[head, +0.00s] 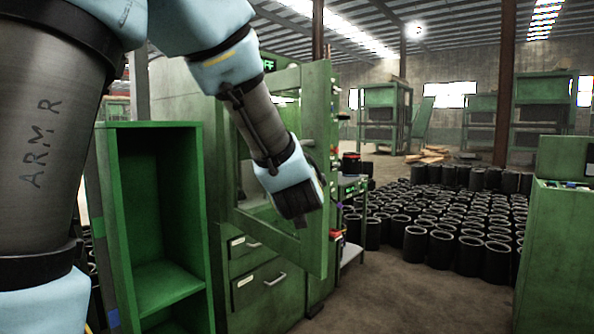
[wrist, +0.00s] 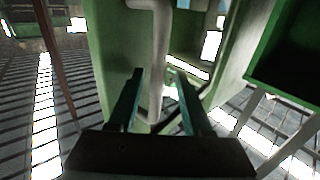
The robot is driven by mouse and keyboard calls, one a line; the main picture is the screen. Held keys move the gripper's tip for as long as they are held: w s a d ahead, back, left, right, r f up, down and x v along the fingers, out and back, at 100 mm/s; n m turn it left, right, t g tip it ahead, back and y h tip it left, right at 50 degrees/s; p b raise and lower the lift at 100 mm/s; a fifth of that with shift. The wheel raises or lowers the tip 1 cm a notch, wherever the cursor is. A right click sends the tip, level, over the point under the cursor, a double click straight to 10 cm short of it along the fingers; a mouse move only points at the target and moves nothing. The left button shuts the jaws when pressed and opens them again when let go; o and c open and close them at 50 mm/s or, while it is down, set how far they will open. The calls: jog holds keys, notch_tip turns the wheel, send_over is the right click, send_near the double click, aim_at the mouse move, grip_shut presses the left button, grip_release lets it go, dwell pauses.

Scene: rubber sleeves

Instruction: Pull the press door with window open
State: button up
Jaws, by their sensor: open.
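The green press door with window (head: 318,130) stands out from the press front at an angle, partly open, in the head view. My arm crosses in front of its window. My gripper (head: 300,221) is at the lower part of the door, near its free edge. In the wrist view my gripper (wrist: 158,85) is open, with its two dark fingers apart. A pale bar handle (wrist: 157,50) on the door runs between the fingers in that picture. I cannot tell whether either finger touches it.
A green open shelf cabinet (head: 160,245) stands close at the left. Drawers (head: 265,285) are below the door. Many black rubber sleeves (head: 440,225) stand on the floor behind. A green cabinet (head: 560,240) is at the right. Floor between is clear.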

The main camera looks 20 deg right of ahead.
jog(key=b+v, duration=0.1)
jog(key=v, duration=0.9)
jog(key=shift+s+a, duration=0.2)
jog(key=shift+s, duration=0.15)
jog(key=shift+w, duration=0.1)
jog(key=w+a+f+g+y+p, duration=0.2)
jog(key=w+a+f+g+p, duration=0.4)
jog(key=a+f, duration=0.35)
jog(key=s+a+f+n+g+y+p, duration=0.1)
jog(key=s+a+f+g+y, duration=0.1)
jog(key=a, duration=0.8)
jog(key=s+a+f+n+g+y+p, duration=0.2)
jog(key=s+a+f+g, duration=0.2)
jog(key=s+a+g, duration=0.3)
jog(key=a, duration=0.4)
jog(key=shift+a+f+y, duration=0.15)
jog(key=shift+f+y, duration=0.2)
jog(key=shift+y, duration=0.05)
